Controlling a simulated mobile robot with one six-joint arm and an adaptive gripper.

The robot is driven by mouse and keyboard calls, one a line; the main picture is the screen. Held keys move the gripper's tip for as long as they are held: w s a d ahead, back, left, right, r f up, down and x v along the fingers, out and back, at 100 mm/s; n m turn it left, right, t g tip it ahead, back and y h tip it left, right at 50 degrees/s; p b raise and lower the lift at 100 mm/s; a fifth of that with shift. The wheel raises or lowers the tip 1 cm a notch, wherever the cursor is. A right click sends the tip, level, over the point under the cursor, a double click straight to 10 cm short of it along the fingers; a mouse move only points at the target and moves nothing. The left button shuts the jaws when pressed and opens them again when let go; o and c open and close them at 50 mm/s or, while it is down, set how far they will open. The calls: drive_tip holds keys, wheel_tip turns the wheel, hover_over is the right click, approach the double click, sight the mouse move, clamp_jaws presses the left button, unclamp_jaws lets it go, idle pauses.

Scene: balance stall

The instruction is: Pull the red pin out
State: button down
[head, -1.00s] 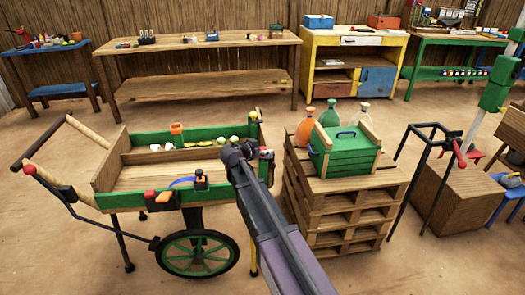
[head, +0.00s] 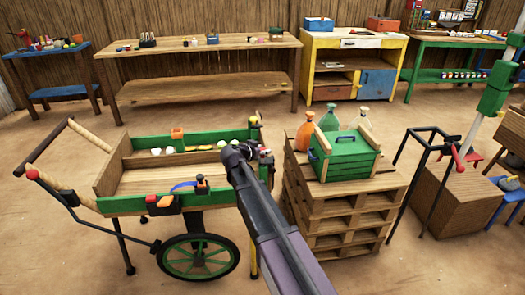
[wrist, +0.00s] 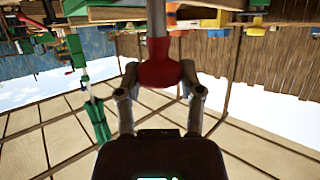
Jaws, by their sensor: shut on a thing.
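The red pin (wrist: 158,72) has a red head on a grey shaft in the wrist view. My gripper (wrist: 158,84) is shut on the red head, one finger on each side. The shaft runs to the top edge of the wrist view, so its far end is hidden. In the head view my gripper (head: 262,156) is at the right end of the wooden cart (head: 112,203), beside its green side boards. My own arm hides most of the pin there; only a small red spot shows by the gripper.
A green crate (head: 345,166) stands on stacked pallets (head: 338,232) just right of my arm, with several bottles behind it. A black stand with a red handle (head: 458,160) is farther right. Workbenches line the back fence, with open floor before them.

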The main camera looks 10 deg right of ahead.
drive_tip(key=shift+w+r+p, duration=0.1)
drive_tip(key=shift+r+p, duration=0.75)
drive_tip(key=shift+r, duration=0.35)
drive_tip(key=shift+c, duration=1.2)
unclamp_jaws()
drive_tip(key=shift+f, duration=0.15)
